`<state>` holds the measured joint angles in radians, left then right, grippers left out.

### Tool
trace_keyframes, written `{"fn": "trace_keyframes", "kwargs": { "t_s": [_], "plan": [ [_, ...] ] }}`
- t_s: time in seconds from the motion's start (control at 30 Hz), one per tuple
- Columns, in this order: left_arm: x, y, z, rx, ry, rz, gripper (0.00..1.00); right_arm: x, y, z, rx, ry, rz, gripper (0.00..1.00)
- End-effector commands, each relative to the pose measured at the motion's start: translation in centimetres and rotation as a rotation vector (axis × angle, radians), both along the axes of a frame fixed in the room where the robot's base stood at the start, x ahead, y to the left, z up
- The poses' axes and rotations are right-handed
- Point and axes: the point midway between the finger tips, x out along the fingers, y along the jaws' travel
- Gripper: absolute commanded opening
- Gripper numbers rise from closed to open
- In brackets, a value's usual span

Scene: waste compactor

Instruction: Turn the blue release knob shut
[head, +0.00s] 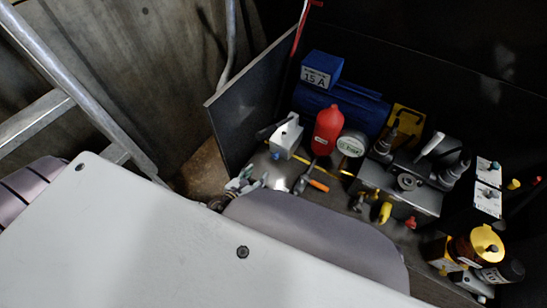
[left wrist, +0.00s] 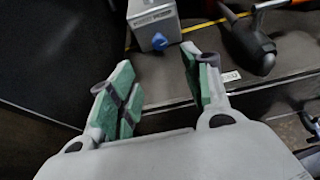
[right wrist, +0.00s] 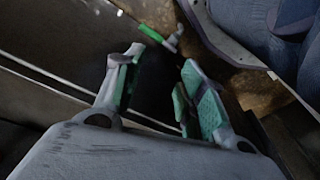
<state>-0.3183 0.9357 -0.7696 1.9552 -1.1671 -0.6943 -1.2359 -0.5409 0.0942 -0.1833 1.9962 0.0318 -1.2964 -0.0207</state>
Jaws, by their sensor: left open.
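The blue release knob (head: 276,155) is small and sits low on the front of a light grey box (head: 287,135) in the head view. In the left wrist view the blue knob (left wrist: 160,41) shows ahead of the fingers, below the box face (left wrist: 153,15). My left gripper (head: 259,184) is open and empty. It is short of the knob, on the near side, and not touching it. My right gripper (right wrist: 160,92) shows only in the right wrist view, with its fingers apart and nothing between them.
A red bottle (head: 327,130), a round gauge (head: 352,143) and an orange-handled tool (head: 318,185) stand or lie right of the grey box. A dark upright panel (head: 243,110) is at its left. A grey pump block (head: 400,190) stands farther right.

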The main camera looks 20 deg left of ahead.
Motion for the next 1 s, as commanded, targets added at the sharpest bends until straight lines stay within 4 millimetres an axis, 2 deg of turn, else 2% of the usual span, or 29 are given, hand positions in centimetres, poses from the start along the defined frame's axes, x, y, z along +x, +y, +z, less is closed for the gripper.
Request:
{"fn": "trace_keyframes", "kwargs": {
  "t_s": [0.27, 0.47, 1.0],
  "plan": [
    [0.4, 0.0, -0.1, -0.001, -0.002, 0.000, 0.49, 0.0, 0.0, 0.1, 0.001, -0.002, 0.000, 0.40],
    [1.3, -0.2, -0.5, -0.002, -0.002, -0.001, 0.49, 0.1, 0.1, 0.2, 0.003, -0.006, 0.000, 0.40],
    [6.2, -0.9, -2.5, -0.003, -0.003, 0.000, 0.49, 0.8, 0.5, 1.7, 0.017, -0.036, 0.002, 0.40]
  ]
}}
